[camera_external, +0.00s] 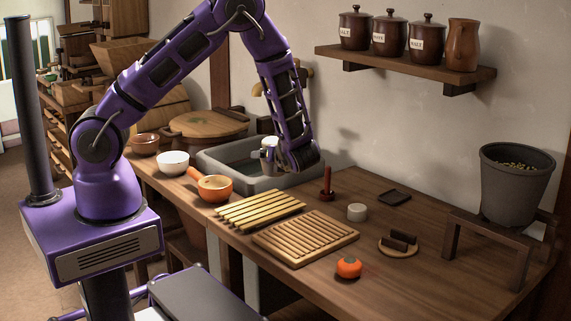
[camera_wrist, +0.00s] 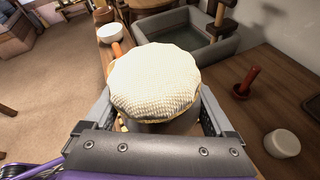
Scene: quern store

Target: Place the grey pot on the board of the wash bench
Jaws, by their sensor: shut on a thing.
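My gripper (camera_wrist: 155,112) is shut on a grey pot (camera_wrist: 168,127) with a pale, woven-looking cover on top, which hides most of the pot in the wrist view. In the external view my gripper is at the wrist's left side, and a small pale grey thing (camera_external: 268,145) there appears to be the held pot, above the bench by the basin. A ridged wooden board (camera_external: 306,237) lies flat and empty on the wash bench (camera_external: 430,220), nearer the camera. A yellow slatted rack (camera_external: 258,208) lies beside it.
A grey basin (camera_external: 222,178) is behind the rack. An orange pan (camera_external: 214,189), white bowl (camera_external: 173,162), red candlestick (camera_external: 327,186), white round pot (camera_external: 357,211), orange fruit (camera_external: 348,267) and small plate (camera_external: 398,246) surround the boards. A dark planter (camera_external: 512,190) stands far right.

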